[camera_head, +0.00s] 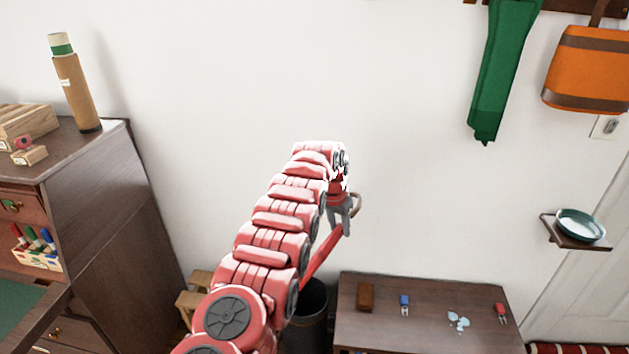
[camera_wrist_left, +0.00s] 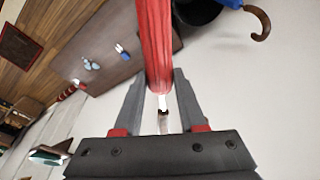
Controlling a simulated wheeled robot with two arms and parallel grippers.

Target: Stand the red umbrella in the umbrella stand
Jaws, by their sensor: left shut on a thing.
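The red umbrella (camera_head: 322,252) hangs slanted from my left gripper (camera_head: 343,214), its lower end towards the bottom left of the head view. The umbrella stand (camera_head: 309,318), a dark round bin, is on the floor below, partly hidden by my arm and the umbrella. Its dark opening (camera_wrist_left: 196,12) shows in the left wrist view. My right gripper is out of view.
A low brown table (camera_head: 430,333) with small items stands right of the stand. A wooden desk (camera_head: 95,200) is at left, a small stool (camera_head: 195,290) beside it. A blue thing with a hooked handle (camera_wrist_left: 262,22) shows near the stand in the wrist view.

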